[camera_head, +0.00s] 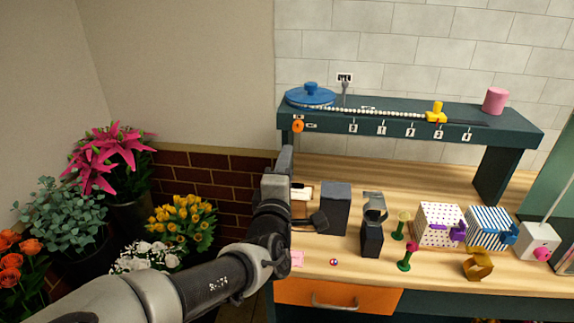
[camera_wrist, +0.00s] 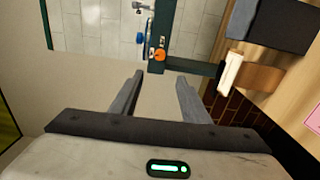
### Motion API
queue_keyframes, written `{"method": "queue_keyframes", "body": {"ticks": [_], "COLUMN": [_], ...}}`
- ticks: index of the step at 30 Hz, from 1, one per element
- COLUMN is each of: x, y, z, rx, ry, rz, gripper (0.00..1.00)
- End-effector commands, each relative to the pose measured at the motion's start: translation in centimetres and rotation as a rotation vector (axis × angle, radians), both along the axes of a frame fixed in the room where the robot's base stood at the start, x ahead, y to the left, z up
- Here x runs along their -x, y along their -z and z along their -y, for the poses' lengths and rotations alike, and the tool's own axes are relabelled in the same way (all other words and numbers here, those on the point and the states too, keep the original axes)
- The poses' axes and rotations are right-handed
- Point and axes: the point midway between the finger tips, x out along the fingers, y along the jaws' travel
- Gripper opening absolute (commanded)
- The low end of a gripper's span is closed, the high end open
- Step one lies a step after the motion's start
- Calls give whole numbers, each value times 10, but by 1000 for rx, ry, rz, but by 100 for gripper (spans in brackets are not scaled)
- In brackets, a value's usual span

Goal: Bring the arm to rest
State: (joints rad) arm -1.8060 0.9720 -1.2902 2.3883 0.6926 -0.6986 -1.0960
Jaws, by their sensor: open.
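My arm (camera_head: 205,283) reaches from the lower left of the head view up to the left end of the wooden workbench (camera_head: 440,275). My gripper (camera_head: 287,160) is at the left end of the green shelf, in front of it in the picture. In the wrist view my gripper (camera_wrist: 160,80) shows two fingers spread apart with nothing between them. Its fingers point toward the shelf's end and the tiled wall. Whether the gripper touches the shelf cannot be told.
The green shelf (camera_head: 400,118) carries a blue round lid (camera_head: 311,95), a yellow piece (camera_head: 437,112) and a pink cylinder (camera_head: 495,100). Dark blocks (camera_head: 335,208) and patterned boxes (camera_head: 439,224) stand on the bench. Flower buckets with yellow blooms (camera_head: 182,219) fill the left. An orange drawer (camera_head: 337,297) is below.

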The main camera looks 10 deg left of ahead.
Motion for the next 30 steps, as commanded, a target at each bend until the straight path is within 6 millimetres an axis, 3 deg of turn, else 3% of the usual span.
{"method": "queue_keyframes", "body": {"ticks": [5,9,12,16,20,26,30], "x": [-6,-4,15,47,78,123,163], "y": [23,81,123,143,124,46,-10], "z": [22,69,94,103,102,118,147], "rx": [-66,-264,-479,-763,-1021,-1300,-1396], "ry": [51,180,290,400,469,521,581], "rz": [-92,-330,-541,-769,-934,-1046,-1020], "gripper": [42,42,42,42,42,42,42]}}
